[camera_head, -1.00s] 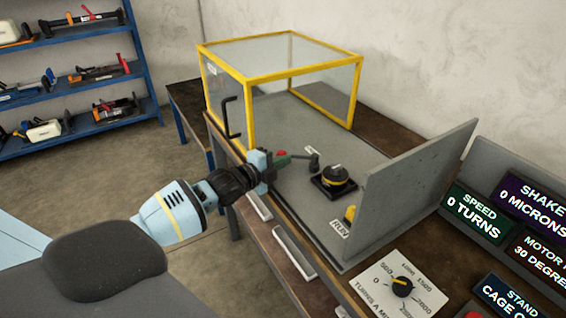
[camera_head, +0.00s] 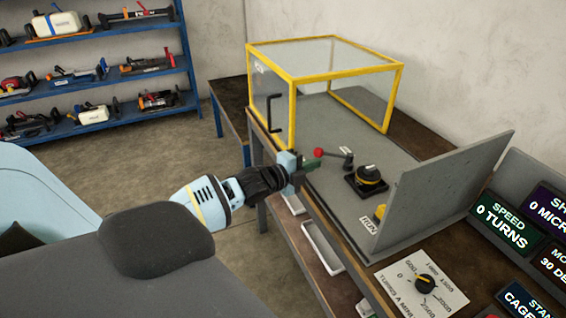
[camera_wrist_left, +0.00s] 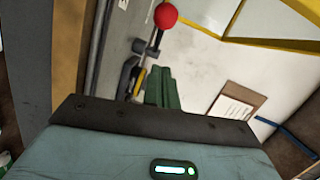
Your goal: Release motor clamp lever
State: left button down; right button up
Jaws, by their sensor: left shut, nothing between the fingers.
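The motor clamp lever is a dark arm with a red ball knob (camera_head: 318,153). It stands on the grey bench plate, left of the black and yellow motor (camera_head: 368,176). My left gripper (camera_head: 311,163) is shut and empty, its green fingertips just below the knob in the head view. In the left wrist view the red knob (camera_wrist_left: 165,15) lies just beyond the green fingertips (camera_wrist_left: 160,88), with the lever arm running down to their left. I cannot tell whether the fingers touch the lever. My right gripper is not in view.
A yellow-framed clear cage (camera_head: 293,95) stands open behind the plate. A grey upright panel (camera_head: 440,195) rises to the right. A speed dial (camera_head: 424,283) and display panels (camera_head: 505,220) are at the right front. Blue shelves (camera_head: 110,120) stand far left.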

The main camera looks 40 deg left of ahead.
pick_arm(q)
jog(key=a+f+v, duration=0.1)
jog(key=v, duration=0.6)
jog(key=shift+s+a+r, duration=0.3)
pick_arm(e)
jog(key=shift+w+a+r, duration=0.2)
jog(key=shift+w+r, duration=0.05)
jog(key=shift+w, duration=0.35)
